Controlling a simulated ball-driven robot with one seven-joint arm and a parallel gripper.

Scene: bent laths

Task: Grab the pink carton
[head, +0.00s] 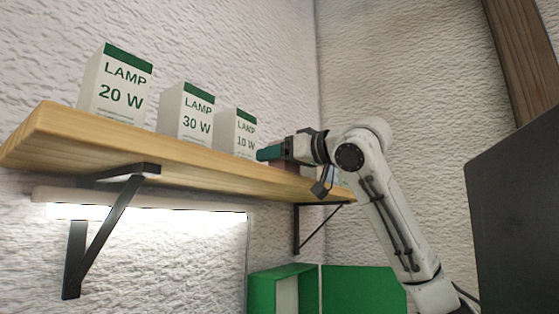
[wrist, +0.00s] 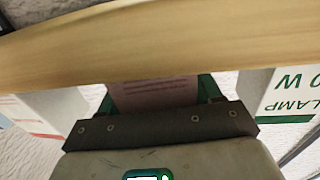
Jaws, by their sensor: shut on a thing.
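The pink carton (wrist: 155,94) shows in the wrist view between the two green fingers of my gripper (wrist: 155,106), with lines of small print on its face. My gripper is shut on it, one finger on each side.
In the wrist view, a white carton with reddish stripes (wrist: 45,113) stands on the other side. Black brackets (head: 105,235) and a lit tube are below.

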